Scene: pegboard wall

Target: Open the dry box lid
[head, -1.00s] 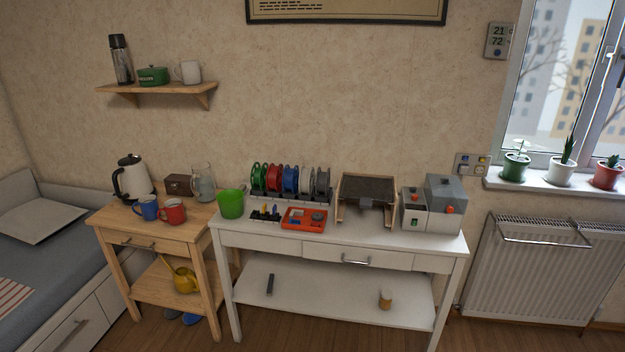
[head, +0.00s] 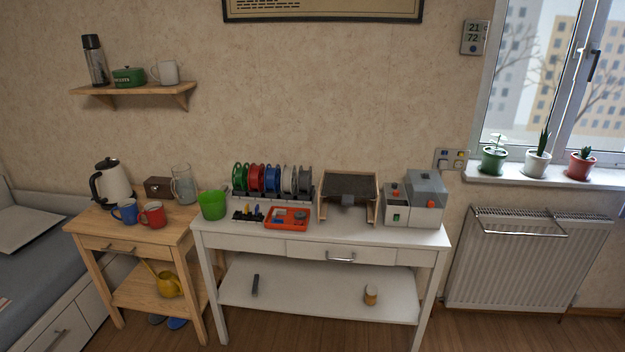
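A light grey box-shaped unit with a darker grey top (head: 427,187) stands at the right end of the white table (head: 270,241). It looks like the dry box, and its lid appears shut. A lower grey part with a green switch and a small red button (head: 394,207) adjoins it on the left. Neither of my grippers is in view.
A wooden-sided frame with a dark bed (head: 348,187) stands left of the box. Several filament spools (head: 271,179), an orange tray (head: 287,218) and a green cup (head: 212,205) stand farther left. A radiator (head: 527,258) is right of the table. Floor shows in front.

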